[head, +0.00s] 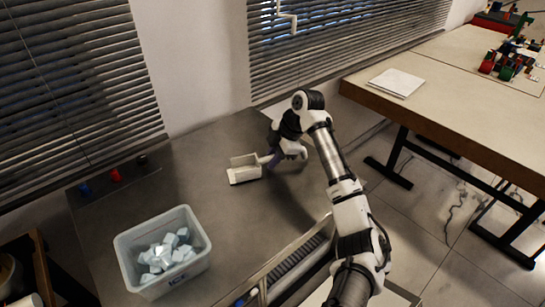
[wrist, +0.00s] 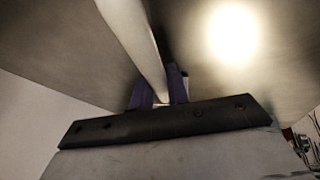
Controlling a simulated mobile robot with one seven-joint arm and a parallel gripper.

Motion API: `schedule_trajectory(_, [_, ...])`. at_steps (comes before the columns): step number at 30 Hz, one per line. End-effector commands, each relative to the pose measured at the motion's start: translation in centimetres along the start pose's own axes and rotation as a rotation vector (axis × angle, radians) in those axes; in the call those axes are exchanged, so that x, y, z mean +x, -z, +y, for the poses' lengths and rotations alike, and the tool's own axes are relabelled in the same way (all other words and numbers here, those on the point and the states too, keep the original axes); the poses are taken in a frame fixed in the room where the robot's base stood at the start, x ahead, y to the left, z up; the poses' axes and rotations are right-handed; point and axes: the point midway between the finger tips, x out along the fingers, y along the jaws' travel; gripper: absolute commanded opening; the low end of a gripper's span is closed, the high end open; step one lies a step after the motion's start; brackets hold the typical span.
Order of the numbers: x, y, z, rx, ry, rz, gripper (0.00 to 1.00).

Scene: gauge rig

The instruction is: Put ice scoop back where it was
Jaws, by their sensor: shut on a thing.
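The ice scoop (head: 244,168) is a pale, boxy scoop, at the middle of the grey table in the head view. My gripper (head: 271,161) is shut on its handle end, to the right of the scoop's bowl. In the wrist view my gripper (wrist: 158,92) shows two dark purple fingers pressed on a long pale piece of the scoop (wrist: 135,30). The scoop is at or just above the tabletop; I cannot tell if it touches. The handle is mostly hidden by the fingers.
A clear bin (head: 128,254) of ice cubes (head: 166,254) stands at the grey table's (head: 215,225) near left. Small blue (head: 86,188), red (head: 115,175) and black (head: 142,160) pieces sit along the back left edge. A wooden table (head: 455,105) stands at right.

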Motion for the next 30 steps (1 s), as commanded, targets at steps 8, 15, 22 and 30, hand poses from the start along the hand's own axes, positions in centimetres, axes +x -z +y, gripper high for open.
schedule_trajectory(8, [0.3,-0.1,-0.1,0.0,0.0,0.0,0.27])
schedule_trajectory(15, [0.3,-0.1,-0.1,0.0,0.0,0.0,0.42])
schedule_trajectory(22, [-0.1,-0.2,0.0,0.0,-0.001,0.0,0.42])
schedule_trajectory(30, [-4.8,-0.2,0.0,-0.001,-0.003,-0.002,0.42])
